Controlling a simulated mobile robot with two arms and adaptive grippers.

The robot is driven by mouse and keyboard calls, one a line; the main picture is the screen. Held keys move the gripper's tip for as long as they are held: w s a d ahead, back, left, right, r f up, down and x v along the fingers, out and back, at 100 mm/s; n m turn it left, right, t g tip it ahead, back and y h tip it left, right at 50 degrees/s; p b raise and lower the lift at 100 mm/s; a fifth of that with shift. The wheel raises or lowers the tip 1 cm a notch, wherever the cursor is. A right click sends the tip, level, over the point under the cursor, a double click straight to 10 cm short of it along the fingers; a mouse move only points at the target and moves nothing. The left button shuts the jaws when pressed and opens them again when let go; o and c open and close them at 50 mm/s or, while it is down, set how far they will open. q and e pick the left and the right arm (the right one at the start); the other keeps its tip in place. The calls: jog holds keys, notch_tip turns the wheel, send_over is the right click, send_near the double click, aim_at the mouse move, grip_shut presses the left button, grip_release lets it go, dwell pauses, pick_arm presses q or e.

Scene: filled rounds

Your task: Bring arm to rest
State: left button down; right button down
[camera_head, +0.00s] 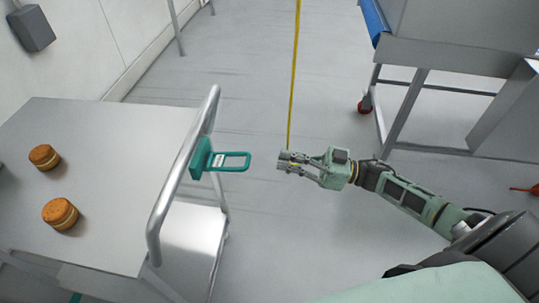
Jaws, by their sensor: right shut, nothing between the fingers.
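My right arm reaches in from the lower right, and its green-grey gripper (284,162) hangs over the open floor near the middle of the view. Its fingers are shut with nothing between them. It is to the right of a teal bracket (205,160) with a looped end, fixed on the cart's metal handle (176,183). A gap of floor shows between the loop and the fingertips. My left gripper is not in view.
A metal cart (105,150) stands at the left with two round brown-topped items (44,157) (60,213) on it. A metal frame on red-wheeled legs (408,110) stands at the upper right. A yellow floor line (294,75) runs between them over clear grey floor.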

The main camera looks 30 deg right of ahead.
jog(key=shift+v, duration=2.35)
jog(key=w+d+f+m+t+h, duration=0.25)
jog(key=f+m+t+h, duration=0.35)
jog(key=f, duration=0.7)
jog(key=s+d+f+m+g+h+p, duration=0.15)
jog(key=s+f+h, duration=0.25)
jog(key=f, duration=0.5)
jog(key=s+d+f+m+g+h+b, duration=0.1)
jog(key=s+f+g+h, duration=0.25)
jog(key=f, duration=0.55)
jog(key=s+a+f+g+h+p, duration=0.1)
jog(key=s+a+f+g+h, duration=0.3)
jog(key=s+f, duration=0.9)
jog(key=s+a+f+g, duration=0.2)
jog(key=s+a, duration=0.1)
jog(key=s, duration=0.4)
jog(key=s+a+f+g+y, duration=0.1)
jog(key=s+a+f+g, duration=0.1)
jog(key=s, duration=0.4)
jog(key=s+a+f+g, duration=0.2)
jog(key=s+a+g, duration=0.1)
jog(key=s, duration=0.4)
jog(key=shift+s+a, duration=0.3)
jog(key=shift+a, duration=0.25)
